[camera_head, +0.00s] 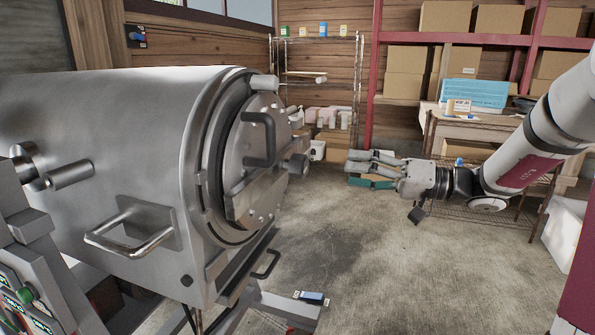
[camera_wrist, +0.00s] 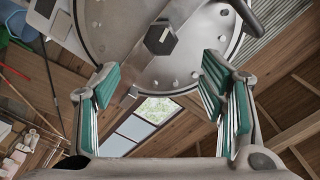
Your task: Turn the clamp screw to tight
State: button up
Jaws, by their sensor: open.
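A large steel drum has a round door (camera_head: 262,155) on its right end, which also shows in the wrist view (camera_wrist: 110,35). A dark hexagonal knob (camera_wrist: 160,38), which looks like the clamp screw, stands out from the door's face. In the head view a stubby knob (camera_head: 299,165) at the door's front seems to be the same part. My gripper (camera_head: 352,164) is right of the door, pointing left at it, apart from it and empty. In the wrist view its teal-padded fingers (camera_wrist: 158,72) are spread wide, with the knob between and beyond them.
A dark door handle (camera_head: 262,140) sticks out near the knob. A bar handle (camera_head: 130,235) and a smaller handle (camera_head: 266,264) jut from the drum's side and base. Wire shelving (camera_head: 318,60) and a red rack (camera_head: 470,40) stand behind. The concrete floor (camera_head: 400,270) is open.

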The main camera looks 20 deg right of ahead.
aim_at(307, 166)
jog(key=b+x, duration=0.1)
jog(key=x, duration=1.1)
jog(key=shift+w+a, duration=0.15)
jog(key=shift+a, duration=0.25)
jog(key=c, duration=1.2)
